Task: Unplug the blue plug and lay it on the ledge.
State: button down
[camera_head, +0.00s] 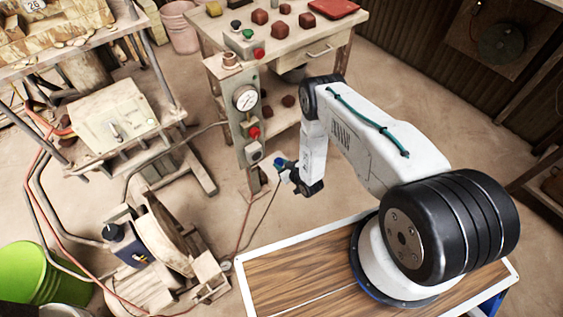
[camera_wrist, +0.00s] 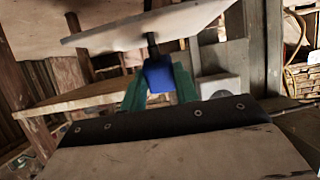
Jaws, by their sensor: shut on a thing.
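The blue plug (camera_head: 279,162) is between the fingers of my gripper (camera_head: 285,166), which is shut on it. In the wrist view the blue plug (camera_wrist: 158,76) sits between the two green fingers (camera_wrist: 159,88), with a short dark stem above it. A pale socket box (camera_head: 254,152) is on the grey control post, left of my gripper. A pale box (camera_wrist: 220,86) in the wrist view, right of the fingers, looks like this socket. The plug appears apart from it. I cannot tell which surface is the ledge.
The control post (camera_head: 246,125) carries a gauge and a red button. Behind it stands a wooden table (camera_head: 290,50) with red blocks and a red tray. A thin cable (camera_head: 264,207) hangs down to the floor.

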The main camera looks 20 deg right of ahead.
jog(key=shift+f, duration=0.25)
jog(key=c, duration=1)
grip_release()
jog(key=shift+s+d+r, duration=0.3)
jog(key=shift+s+r, duration=0.45)
jog(key=shift+r, duration=0.05)
jog(key=shift+s+d+r, duration=0.25)
jog(key=shift+s+r, duration=0.5)
jog(key=shift+r, duration=0.05)
jog(key=s+d+r, duration=0.1)
jog(key=s+r, duration=0.2)
jog(key=s, duration=0.1)
jog(key=shift+s+d+r, duration=0.2)
jog(key=shift+s+r, duration=0.1)
jog(key=shift+r, duration=0.1)
